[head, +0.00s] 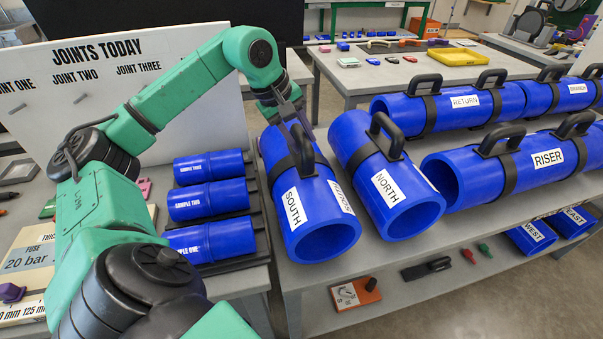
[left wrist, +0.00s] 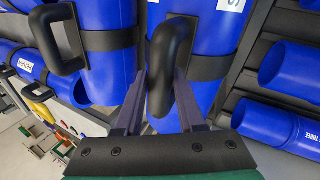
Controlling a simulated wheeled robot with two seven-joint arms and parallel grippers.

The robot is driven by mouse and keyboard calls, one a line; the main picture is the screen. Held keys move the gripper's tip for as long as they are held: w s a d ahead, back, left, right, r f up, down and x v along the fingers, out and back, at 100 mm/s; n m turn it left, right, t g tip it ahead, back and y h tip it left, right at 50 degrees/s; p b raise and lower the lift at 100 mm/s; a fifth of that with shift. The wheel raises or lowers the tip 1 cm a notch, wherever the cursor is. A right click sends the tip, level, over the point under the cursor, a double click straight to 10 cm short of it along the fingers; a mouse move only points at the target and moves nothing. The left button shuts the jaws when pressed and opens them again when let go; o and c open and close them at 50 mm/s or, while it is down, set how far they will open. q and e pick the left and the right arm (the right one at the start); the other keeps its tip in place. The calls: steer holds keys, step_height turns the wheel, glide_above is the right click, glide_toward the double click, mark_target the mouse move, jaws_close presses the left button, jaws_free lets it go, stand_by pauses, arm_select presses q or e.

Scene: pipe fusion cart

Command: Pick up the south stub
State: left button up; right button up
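The south stub (head: 318,226) is a short, thick blue pipe with a white SOUTH label and a black arched handle (head: 302,153). It lies on the grey cart top at its left end, beside the north stub (head: 402,205). My left gripper (head: 297,118) is at the south stub's handle. In the left wrist view, the left gripper's fingers (left wrist: 162,90) stand on both sides of the black handle (left wrist: 170,48), with the blue pipe beyond. Whether they press on it cannot be told. My right gripper is not in view.
The riser pipe (head: 520,166) and return pipe (head: 450,107) lie further right on the cart. Blue sample pipes (head: 208,200) sit in a rack close on the left. A white joints board (head: 40,110) stands behind my left arm. West and east stubs (head: 532,237) are on the lower shelf.

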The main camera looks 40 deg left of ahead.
arm_select(q)
jaws_close()
stand_by(1.0)
